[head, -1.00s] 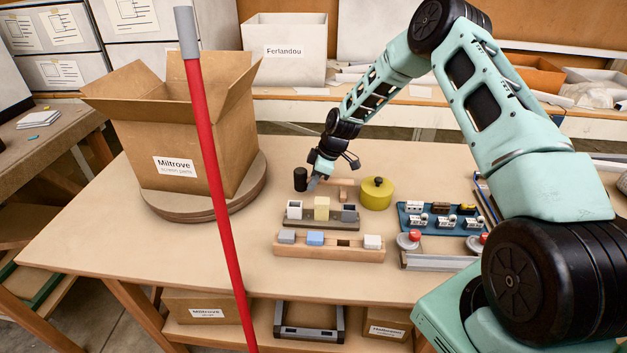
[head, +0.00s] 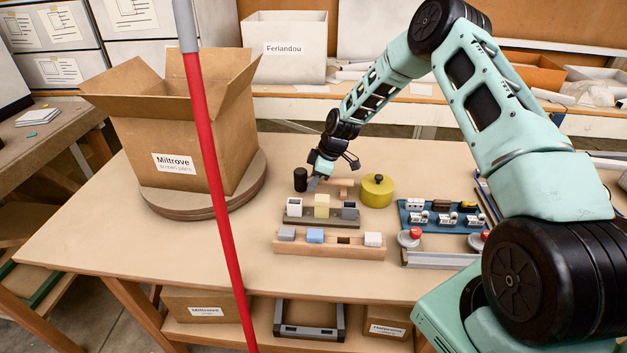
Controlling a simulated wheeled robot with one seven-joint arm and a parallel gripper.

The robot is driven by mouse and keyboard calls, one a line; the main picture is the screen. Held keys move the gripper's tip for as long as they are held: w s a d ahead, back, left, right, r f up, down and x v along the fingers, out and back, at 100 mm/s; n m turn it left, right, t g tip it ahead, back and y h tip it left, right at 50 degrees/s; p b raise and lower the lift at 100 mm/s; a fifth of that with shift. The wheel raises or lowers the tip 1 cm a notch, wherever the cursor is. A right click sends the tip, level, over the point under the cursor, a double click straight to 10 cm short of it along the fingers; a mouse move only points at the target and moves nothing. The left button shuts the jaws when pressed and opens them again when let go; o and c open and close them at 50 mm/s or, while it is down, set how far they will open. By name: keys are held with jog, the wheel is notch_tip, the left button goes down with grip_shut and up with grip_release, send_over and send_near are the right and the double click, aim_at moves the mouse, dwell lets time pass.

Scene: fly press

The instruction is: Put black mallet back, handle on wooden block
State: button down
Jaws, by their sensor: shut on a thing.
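The black mallet's dark head (head: 301,179) is at the middle of the table, left of my gripper. Its light wooden handle (head: 337,182) runs to the right from the head. My gripper (head: 313,183) is shut on the mallet near the head, its fingers pointing down. A small wooden block (head: 345,193) is under or just beside the right part of the handle. I cannot tell whether handle and block touch. My gripper and wrist hide part of the handle.
A yellow-green lidded pot (head: 377,191) stands just right of the handle. In front are a grey holder (head: 318,222) with small blocks and a wooden rack (head: 335,250). A large cardboard box (head: 185,140) stands left. A red pole (head: 217,170) crosses the view. The left front table is clear.

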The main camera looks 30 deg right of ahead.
jog(key=shift+f+b, duration=0.65)
jog(key=shift+f, duration=0.3)
grip_release()
dwell(0.5)
jog(key=shift+r, duration=0.1)
jog(key=shift+r+p, duration=1.9)
jog(key=shift+r, duration=1.55)
